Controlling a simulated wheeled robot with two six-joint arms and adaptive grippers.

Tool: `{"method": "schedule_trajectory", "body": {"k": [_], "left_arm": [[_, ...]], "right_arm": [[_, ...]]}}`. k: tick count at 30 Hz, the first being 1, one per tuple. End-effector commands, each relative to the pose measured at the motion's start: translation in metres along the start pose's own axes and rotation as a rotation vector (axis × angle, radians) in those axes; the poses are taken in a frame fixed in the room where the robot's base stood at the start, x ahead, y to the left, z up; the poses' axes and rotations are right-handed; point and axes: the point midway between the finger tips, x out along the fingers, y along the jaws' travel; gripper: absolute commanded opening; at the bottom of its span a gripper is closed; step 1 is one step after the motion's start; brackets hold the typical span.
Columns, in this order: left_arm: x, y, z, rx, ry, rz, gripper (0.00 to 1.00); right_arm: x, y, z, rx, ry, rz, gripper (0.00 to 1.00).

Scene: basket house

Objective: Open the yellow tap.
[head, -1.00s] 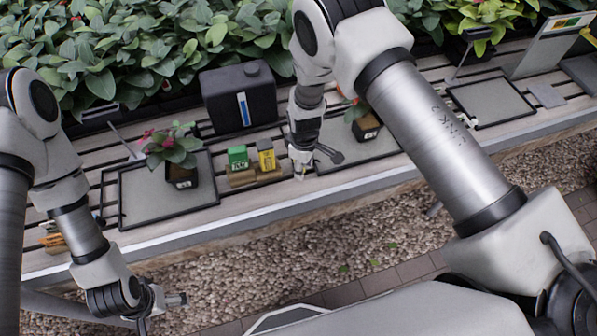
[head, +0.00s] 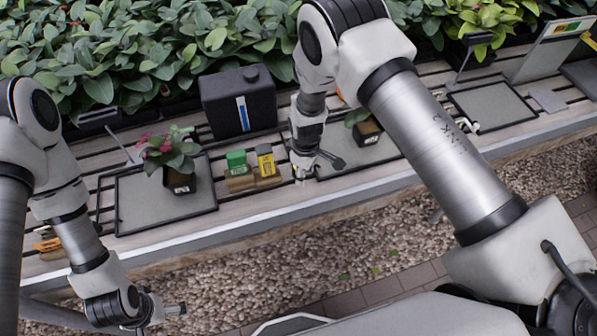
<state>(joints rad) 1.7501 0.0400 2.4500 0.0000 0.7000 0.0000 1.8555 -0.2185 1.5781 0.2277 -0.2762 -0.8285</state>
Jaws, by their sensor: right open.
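A small yellow piece with dark markings (head: 266,161) stands beside a green one (head: 237,161) on a wooden block on the slatted bench. No clear tap shape shows on it, so I cannot tell if it is the yellow tap. My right gripper (head: 302,173) points down, open, just to the right of the yellow piece and apart from it, close to the bench top. What lies between its fingers is too small to tell. My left gripper (head: 172,308) is low at the left, in front of the bench; its jaws are too unclear to read.
A black tank (head: 238,103) with a blue strip stands behind the block. A potted pink-flowered plant (head: 178,180) sits on the left tray (head: 135,205). Another pot (head: 367,131) is right of my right gripper. A tray (head: 492,105) lies farther right. Dense foliage lines the back.

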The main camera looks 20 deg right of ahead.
Motion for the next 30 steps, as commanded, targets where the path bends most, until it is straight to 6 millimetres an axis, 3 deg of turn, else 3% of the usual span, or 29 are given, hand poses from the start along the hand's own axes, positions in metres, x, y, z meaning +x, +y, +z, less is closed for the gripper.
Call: {"method": "schedule_trajectory", "body": {"k": [30], "left_arm": [[0.037, 0.0, 0.0, 0.0, 0.0, 0.0, 1.0]], "right_arm": [[0.002, 0.051, 0.0, 0.001, 0.0, 0.001, 0.44]]}}
